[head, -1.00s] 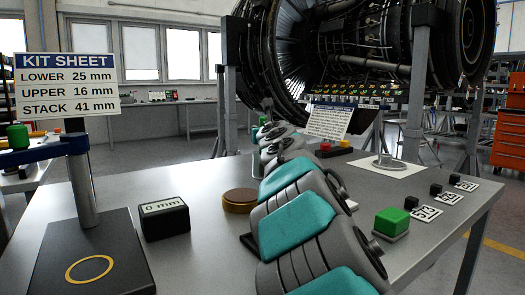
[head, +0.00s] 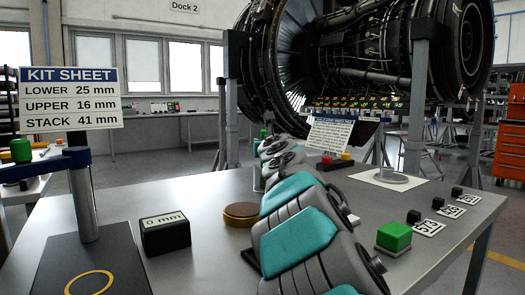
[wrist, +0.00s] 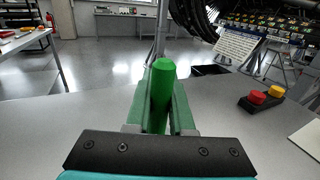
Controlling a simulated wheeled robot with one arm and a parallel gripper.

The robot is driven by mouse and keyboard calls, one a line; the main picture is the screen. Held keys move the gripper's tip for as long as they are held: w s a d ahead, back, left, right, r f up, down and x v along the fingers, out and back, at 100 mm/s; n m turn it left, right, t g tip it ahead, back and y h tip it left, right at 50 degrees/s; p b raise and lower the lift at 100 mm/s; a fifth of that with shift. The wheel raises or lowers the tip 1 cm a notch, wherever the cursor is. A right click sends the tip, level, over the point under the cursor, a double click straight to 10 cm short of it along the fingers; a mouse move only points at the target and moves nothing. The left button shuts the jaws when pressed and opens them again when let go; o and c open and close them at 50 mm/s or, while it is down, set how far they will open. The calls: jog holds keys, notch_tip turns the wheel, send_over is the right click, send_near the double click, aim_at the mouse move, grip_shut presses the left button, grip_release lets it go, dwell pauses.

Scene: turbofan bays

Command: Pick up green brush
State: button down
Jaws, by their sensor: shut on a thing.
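The green brush (wrist: 163,85) shows in the wrist view as a plain green upright cylinder with a rounded top. My gripper (wrist: 160,120) is shut on it, with one finger on each side of it. The lower part of the brush is hidden between the fingers and behind the dark gripper body. In the head view the brush's green top (head: 263,133) shows small beyond my arm, which hides most of the gripper. I cannot tell in either view whether its lower end touches the table.
The grey table (head: 190,215) carries a kit sheet sign (head: 72,98), a 0 mm block (head: 165,231), a brown disc (head: 241,214), a green button block (head: 394,236) and number tags (head: 430,228). A red-and-yellow button box (wrist: 262,103) stands right of the gripper. An engine (head: 350,60) is behind.

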notch_tip(320, 180, up, 10)
jog(key=p, duration=0.4)
dwell(0.5)
dwell(2.0)
dwell(0.3)
